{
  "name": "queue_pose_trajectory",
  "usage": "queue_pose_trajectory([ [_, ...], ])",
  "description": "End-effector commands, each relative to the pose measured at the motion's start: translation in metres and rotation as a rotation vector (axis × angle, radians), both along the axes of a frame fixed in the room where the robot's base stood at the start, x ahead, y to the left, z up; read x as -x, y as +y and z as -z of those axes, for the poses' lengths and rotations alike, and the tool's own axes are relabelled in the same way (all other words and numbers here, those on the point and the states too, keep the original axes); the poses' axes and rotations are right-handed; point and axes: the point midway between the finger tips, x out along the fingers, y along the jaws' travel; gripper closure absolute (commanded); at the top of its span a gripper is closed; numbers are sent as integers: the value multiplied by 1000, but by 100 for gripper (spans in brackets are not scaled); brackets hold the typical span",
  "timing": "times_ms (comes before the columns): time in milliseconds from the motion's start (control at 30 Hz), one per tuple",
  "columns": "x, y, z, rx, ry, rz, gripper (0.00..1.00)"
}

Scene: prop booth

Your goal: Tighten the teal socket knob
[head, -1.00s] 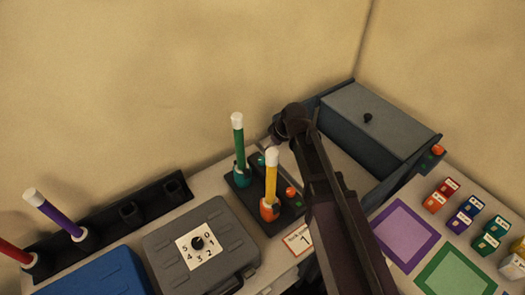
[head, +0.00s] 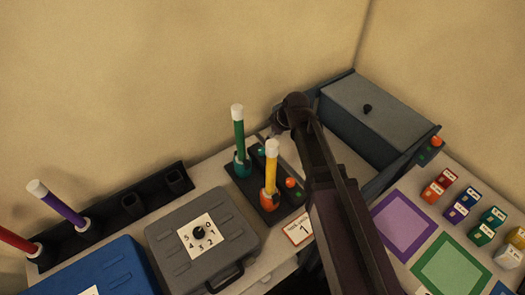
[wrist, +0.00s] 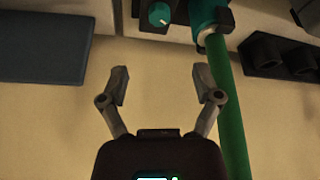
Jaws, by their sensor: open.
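The teal socket (head: 242,168) holds an upright green tube (head: 239,135) with a white top, on a dark panel at the back of the counter. In the wrist view, the teal knob (wrist: 158,14) sits at the top edge on the dark panel, beside the teal socket (wrist: 208,14) and its green tube (wrist: 228,110). My gripper (wrist: 160,70) is open and empty, with its fingers apart from the knob. The green tube runs just right of the right finger there. In the head view my arm hides most of the gripper.
A yellow tube (head: 271,165) stands in an orange socket (head: 269,198) close by, with an orange knob (head: 290,183) beside it. A grey case (head: 225,240) with a dial is to the left. A grey lidded box (head: 365,120) stands behind my arm on the right.

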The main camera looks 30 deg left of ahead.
Motion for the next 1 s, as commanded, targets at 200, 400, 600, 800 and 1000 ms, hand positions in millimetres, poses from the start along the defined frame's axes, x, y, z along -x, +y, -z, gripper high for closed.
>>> queue_pose_trajectory([
  [200,-2,6,18,0,0,0,18],
  [400,-3,12,34,0,0,0,18],
  [600,-5,18,49,0,0,0,18],
  [800,-6,25,64,0,0,-1,18],
  [1000,-7,31,80,0,0,-1,18],
])
